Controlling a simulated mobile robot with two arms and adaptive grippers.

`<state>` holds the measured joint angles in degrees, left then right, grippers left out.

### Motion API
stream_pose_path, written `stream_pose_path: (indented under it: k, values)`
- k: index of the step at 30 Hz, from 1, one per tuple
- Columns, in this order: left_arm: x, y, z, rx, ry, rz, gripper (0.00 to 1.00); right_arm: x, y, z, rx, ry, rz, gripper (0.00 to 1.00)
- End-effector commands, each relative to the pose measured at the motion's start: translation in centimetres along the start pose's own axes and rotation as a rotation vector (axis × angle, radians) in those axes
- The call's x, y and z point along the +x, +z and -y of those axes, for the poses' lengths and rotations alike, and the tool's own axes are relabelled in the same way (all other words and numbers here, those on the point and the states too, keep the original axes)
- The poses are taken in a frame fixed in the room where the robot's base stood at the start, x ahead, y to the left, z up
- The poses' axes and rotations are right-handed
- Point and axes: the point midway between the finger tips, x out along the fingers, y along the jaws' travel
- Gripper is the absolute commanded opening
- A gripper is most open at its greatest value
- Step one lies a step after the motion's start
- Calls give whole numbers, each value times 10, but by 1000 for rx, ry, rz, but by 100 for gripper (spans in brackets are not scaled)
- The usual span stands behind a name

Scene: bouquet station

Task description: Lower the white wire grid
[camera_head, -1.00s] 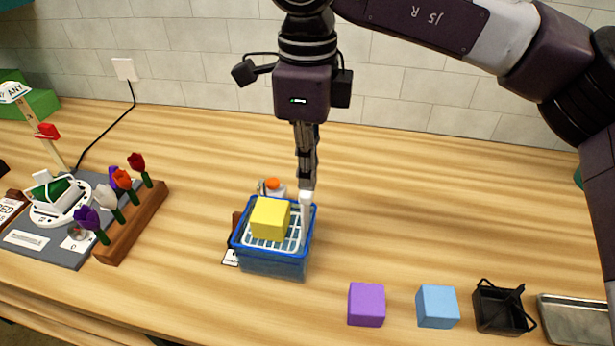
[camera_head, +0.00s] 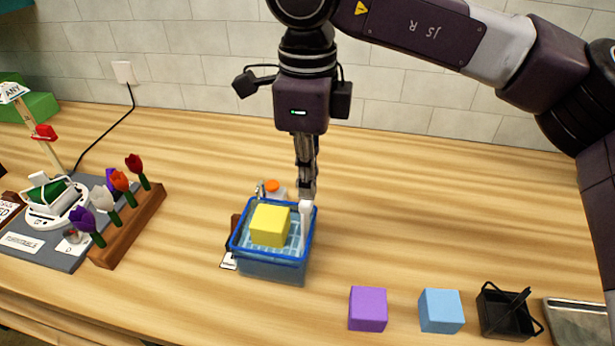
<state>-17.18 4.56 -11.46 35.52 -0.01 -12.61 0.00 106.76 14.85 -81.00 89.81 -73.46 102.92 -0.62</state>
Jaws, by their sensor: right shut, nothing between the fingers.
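The blue tub (camera_head: 271,270) stands on the wooden counter near the middle. The white wire grid (camera_head: 290,246) lies inside it, below the rim, and looks bluish and faint. A yellow block (camera_head: 269,226) sits over the grid and hides much of it. A white upright piece (camera_head: 306,210) rises at the tub's right side, directly under my right gripper (camera_head: 306,194). My right gripper points down with its fingers shut and its tips at the top of that piece. Whether they touch it is hard to tell. My left gripper is not in view.
A purple block (camera_head: 367,309), a light blue block (camera_head: 440,311), a black basket (camera_head: 506,312) and a metal tray (camera_head: 575,322) stand at the front right. A wooden rack (camera_head: 130,230) of flowers stands left. An orange-capped container (camera_head: 272,187) is behind the tub.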

Motion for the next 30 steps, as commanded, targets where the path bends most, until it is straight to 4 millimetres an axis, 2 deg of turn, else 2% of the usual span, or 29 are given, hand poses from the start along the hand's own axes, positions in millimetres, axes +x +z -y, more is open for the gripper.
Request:
stream_pose_path:
  k: [9,22,30]
  values:
    - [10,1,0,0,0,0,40,13,0,0,0,1,-1,0]
    - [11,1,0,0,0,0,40,14,0,0,0,1,0,0]
    - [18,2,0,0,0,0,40,22,0,0,0,2,-1,0]
